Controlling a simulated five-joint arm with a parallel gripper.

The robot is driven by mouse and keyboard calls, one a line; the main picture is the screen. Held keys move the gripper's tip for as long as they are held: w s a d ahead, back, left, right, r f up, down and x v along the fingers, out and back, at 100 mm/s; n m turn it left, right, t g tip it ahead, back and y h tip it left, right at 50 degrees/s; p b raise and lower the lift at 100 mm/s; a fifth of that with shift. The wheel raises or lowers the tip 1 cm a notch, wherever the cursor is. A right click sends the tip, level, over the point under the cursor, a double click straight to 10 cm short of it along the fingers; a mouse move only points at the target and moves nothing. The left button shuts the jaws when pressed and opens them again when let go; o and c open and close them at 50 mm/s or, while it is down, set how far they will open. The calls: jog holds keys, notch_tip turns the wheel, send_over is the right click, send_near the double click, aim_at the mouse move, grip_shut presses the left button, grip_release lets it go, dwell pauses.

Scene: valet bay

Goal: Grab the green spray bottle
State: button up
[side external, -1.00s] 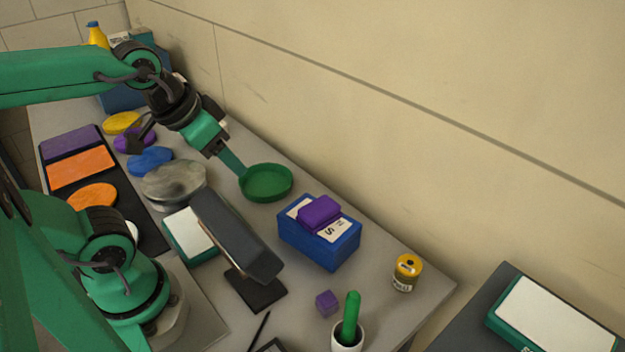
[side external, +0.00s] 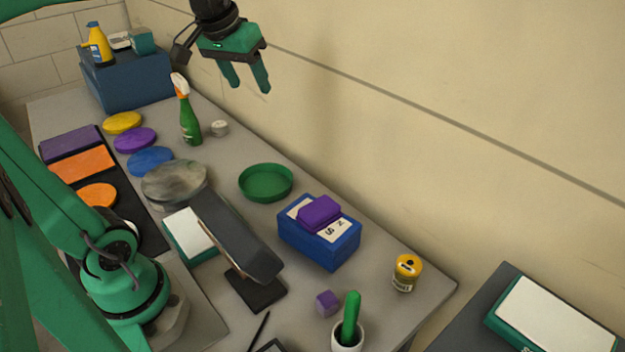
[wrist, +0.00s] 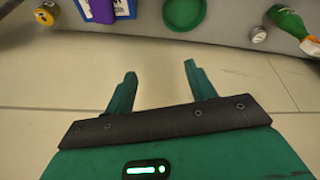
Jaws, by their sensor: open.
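The green spray bottle (side external: 190,122) has an orange and white trigger head and stands upright near the wall side of the table, behind the green dish. It also shows at the top right edge of the wrist view (wrist: 291,22), partly cut off. My gripper (side external: 250,88) is raised high near the wall, to the right of the bottle in the side view, with its fingers apart. In the wrist view my gripper (wrist: 158,75) shows two separated fingers with nothing between them.
A small grey-white round object (side external: 220,128) stands right beside the bottle. A green dish (side external: 266,182), a grey disc (side external: 174,181) and a blue box (side external: 318,245) with a purple block on top are nearer. Coloured round pads lie left of the bottle. The wall bounds the right side.

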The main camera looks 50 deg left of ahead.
jog(key=w+a+r+n+g, duration=0.1)
jog(key=w+a+r+n, duration=0.25)
jog(key=w+a, duration=0.65)
jog(key=n+g+h, duration=0.1)
jog(key=n+g, duration=0.2)
jog(key=n, duration=0.7)
send_near(180, 77)
jog(key=f, duration=0.4)
jog(key=d+f, duration=0.1)
jog(key=f, duration=0.1)
jog(key=shift+w, duration=0.4)
jog(key=shift+s+a+f, duration=0.3)
jog(key=shift+s+a, duration=0.05)
jog(key=shift+a, duration=0.05)
jog(key=shift+f, duration=0.1)
jog(key=shift+f, duration=1.15)
jog(key=shift+f, duration=0.2)
